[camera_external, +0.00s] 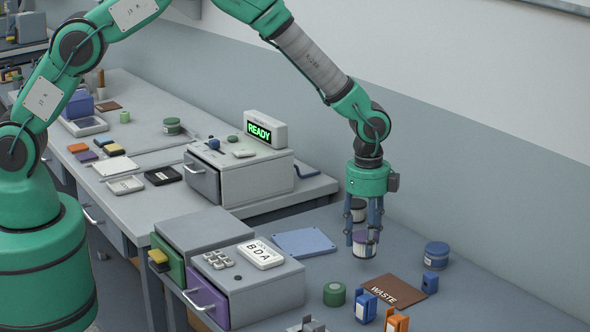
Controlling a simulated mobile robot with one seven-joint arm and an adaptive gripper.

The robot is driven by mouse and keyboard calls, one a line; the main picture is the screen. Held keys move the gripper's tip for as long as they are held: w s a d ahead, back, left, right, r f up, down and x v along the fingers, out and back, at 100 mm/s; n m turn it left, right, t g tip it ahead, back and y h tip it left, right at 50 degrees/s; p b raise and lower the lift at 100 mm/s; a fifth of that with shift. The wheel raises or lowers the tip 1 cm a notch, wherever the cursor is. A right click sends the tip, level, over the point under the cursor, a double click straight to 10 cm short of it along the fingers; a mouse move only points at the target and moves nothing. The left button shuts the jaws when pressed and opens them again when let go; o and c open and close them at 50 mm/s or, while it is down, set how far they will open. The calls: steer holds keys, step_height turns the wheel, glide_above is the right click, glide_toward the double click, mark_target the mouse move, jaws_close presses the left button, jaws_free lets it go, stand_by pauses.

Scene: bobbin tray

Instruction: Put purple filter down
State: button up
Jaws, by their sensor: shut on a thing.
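The purple filter (365,248), a small pale cylinder with a purple upper part, is between the fingertips of my gripper (363,236). My gripper is shut on it, with the fingers pointing down over the right-hand bench. The filter is upright. I cannot tell whether its base touches the bench or hangs just above it. The fingers hide part of its sides.
A pale jar with a dark lid (358,205) shows behind the fingers. A blue pad (304,243) lies to the left. A brown WASTE mat (384,292), a blue tub (436,257) and a green roll (334,295) are nearby. The bench's far right is bare.

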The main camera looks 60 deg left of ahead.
steer(key=shift+w+d+f, duration=0.1)
steer(key=shift+w+d, duration=0.35)
steer(key=shift+w, duration=0.45)
steer(key=shift+w+d+f, duration=0.1)
steer(key=shift+w+d, duration=0.3)
steer(key=shift+w, duration=0.45)
steer(key=shift+f, duration=1.75)
steer(key=shift+f, duration=0.15)
steer(key=o, duration=1.1)
steer(key=shift+o, duration=0.2)
step_height(320, 180, up, 12)
